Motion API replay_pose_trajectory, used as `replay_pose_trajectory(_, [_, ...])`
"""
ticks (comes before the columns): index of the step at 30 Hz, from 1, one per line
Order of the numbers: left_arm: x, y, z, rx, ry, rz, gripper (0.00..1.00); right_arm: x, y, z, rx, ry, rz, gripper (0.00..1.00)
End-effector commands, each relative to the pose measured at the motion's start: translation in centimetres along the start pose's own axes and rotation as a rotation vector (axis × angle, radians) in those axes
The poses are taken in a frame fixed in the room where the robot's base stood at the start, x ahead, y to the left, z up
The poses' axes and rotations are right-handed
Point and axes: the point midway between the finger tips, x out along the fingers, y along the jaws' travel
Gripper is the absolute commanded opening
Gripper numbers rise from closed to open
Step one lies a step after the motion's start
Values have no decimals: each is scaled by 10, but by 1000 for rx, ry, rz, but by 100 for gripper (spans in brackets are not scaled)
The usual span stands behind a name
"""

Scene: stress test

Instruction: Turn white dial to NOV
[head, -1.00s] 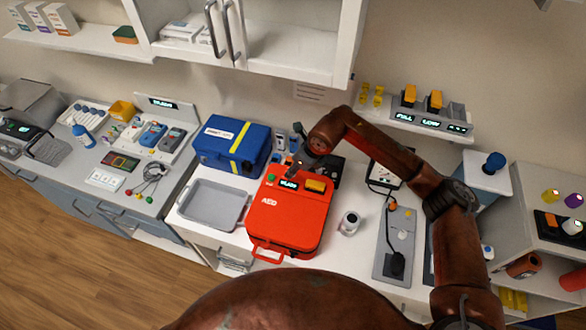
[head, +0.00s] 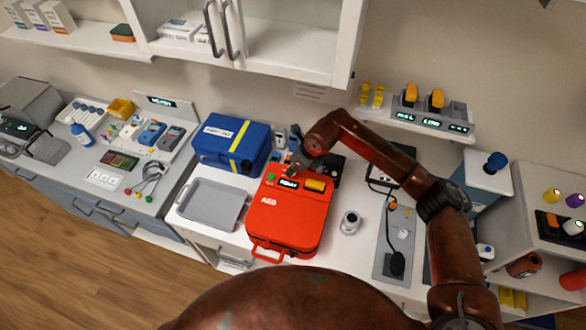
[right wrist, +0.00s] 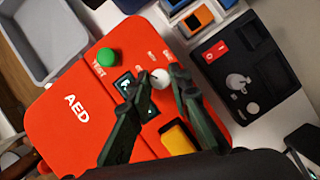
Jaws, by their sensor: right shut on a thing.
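The red AED case (head: 287,223) lies on the white counter in the head view and fills much of the right wrist view (right wrist: 72,140). The small white dial (right wrist: 160,77) sits on its top face, with small printed labels around it that are too blurred to read. My right gripper (right wrist: 155,82) has one finger on each side of the dial and is shut on it. In the head view my right gripper (head: 297,168) is at the far edge of the case and hides the dial. My left gripper is not in view.
On the case are a green button (right wrist: 107,57), a small display (right wrist: 133,92) and a yellow block (right wrist: 178,138). A black box with a red switch (right wrist: 215,50) stands close to the right. A grey tray (head: 212,226) and a blue case (head: 222,145) are at the left.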

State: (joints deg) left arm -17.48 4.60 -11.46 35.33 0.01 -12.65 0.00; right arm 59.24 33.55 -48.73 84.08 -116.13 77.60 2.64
Motion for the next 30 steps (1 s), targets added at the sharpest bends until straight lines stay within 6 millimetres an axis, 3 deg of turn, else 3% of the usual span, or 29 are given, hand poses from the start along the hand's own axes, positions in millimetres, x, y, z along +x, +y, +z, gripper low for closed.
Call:
replay_pose_trajectory(14, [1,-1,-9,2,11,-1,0,1,0,0,51,-1,-25,0])
replay_pose_trajectory(30, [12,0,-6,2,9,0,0,2,2,1,432,-3,-183,0])
